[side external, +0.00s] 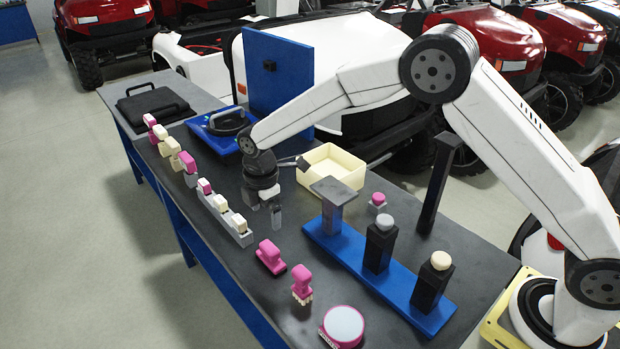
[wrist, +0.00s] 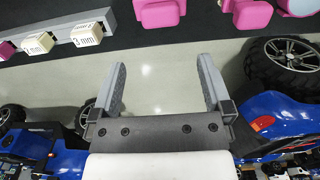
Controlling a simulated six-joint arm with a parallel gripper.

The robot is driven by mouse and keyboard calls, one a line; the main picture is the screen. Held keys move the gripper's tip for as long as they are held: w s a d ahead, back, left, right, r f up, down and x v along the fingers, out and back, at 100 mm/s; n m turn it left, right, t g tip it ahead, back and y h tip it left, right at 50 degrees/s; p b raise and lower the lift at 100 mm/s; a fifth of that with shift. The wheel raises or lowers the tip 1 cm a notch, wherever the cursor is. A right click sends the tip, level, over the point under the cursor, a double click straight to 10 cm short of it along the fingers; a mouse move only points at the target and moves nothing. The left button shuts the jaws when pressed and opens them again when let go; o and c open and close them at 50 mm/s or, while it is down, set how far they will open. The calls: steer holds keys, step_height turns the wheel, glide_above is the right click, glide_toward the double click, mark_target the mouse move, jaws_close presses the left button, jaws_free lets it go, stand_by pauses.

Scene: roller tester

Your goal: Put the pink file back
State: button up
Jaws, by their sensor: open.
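Two pink-handled tools stand on the dark table, one (side external: 270,256) with a flat base and one (side external: 302,284) with a pale, toothed-looking base. I cannot tell for sure which is the file. Two pink pieces also show at the top of the wrist view, one (wrist: 160,13) near the middle and one (wrist: 250,15) to its right. A grey rack (side external: 240,237) holding small pink and cream blocks lies along the table's near edge. My gripper (side external: 274,213) is open and empty, right of the rack and behind the pink tools; its spread fingers show in the wrist view (wrist: 162,75).
A pink round piece with a pale top (side external: 342,326) sits at the front. A blue base (side external: 395,297) with posts stands right. A cream tray (side external: 348,165) and blue tray (side external: 200,128) lie behind. A blue upright panel (side external: 285,75) and black case (side external: 150,103) are farther back.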

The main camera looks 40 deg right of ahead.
steer(key=s+d+r+m+t, duration=0.1)
steer(key=s+d+r+m, duration=0.1)
steer(key=s+d+m, duration=0.6)
steer(key=s+d+r+m+t, duration=0.1)
steer(key=s+d+r+m, duration=0.2)
steer(key=s+d+m, duration=0.5)
steer(key=s+m, duration=0.2)
steer(key=s, duration=0.6)
steer(key=shift+t, duration=0.3)
